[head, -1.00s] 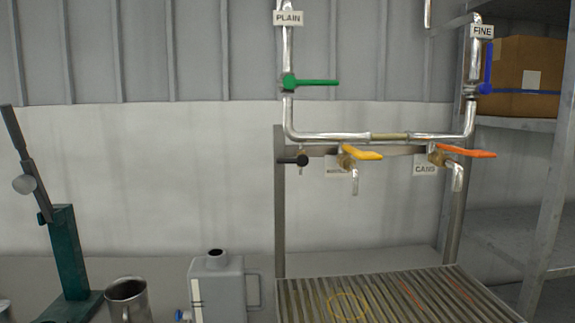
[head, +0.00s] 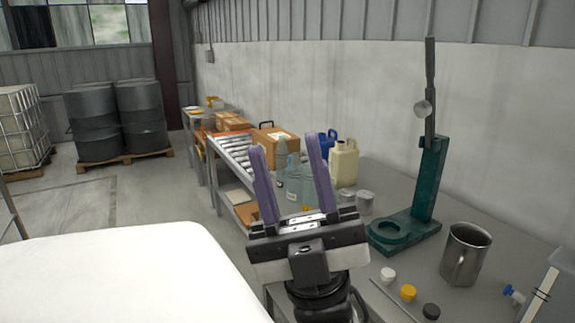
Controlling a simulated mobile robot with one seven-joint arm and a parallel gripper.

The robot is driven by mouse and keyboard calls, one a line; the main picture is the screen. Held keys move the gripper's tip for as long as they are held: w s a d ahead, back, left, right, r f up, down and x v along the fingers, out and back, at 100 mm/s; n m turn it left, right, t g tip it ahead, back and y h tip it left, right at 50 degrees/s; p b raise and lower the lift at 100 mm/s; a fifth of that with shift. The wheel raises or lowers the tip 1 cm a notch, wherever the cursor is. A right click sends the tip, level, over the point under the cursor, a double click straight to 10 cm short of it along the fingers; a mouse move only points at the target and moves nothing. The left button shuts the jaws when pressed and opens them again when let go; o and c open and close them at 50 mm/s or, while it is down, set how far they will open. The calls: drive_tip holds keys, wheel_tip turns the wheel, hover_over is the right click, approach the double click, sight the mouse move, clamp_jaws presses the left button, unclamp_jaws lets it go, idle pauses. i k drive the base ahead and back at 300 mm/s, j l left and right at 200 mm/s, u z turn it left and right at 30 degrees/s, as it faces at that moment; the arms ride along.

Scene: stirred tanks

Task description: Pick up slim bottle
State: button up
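My gripper (head: 289,148) is at the lower middle of the head view, its two purple fingers pointing up and apart, with nothing seen held between them. Behind the fingers, a narrow grey-green bottle with a tapered neck (head: 281,156) stands upright on the bench; it looks like the slim bottle, and its lower part is partly hidden. Clear bluish bottles (head: 294,184) stand beside it, partly covered by the fingers. The gripper appears nearer to the camera than these bottles and apart from them.
A cream jerrycan (head: 344,163), a blue can (head: 327,143) and small metal tins (head: 364,202) stand right of the bottles. A green capping press (head: 425,185), a steel mug (head: 465,253) and loose caps (head: 408,292) occupy the near bench. A cardboard box (head: 272,139) is behind.

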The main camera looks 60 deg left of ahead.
sight(282, 153)
drive_tip(key=u, duration=1.75)
drive_tip(key=i+j, duration=0.2)
drive_tip(key=i, duration=0.5)
drive_tip(key=i+j, duration=0.15)
drive_tip(key=i, duration=0.55)
drive_tip(key=i+j, duration=0.2)
drive_tip(key=i, duration=0.5)
drive_tip(key=u, duration=0.05)
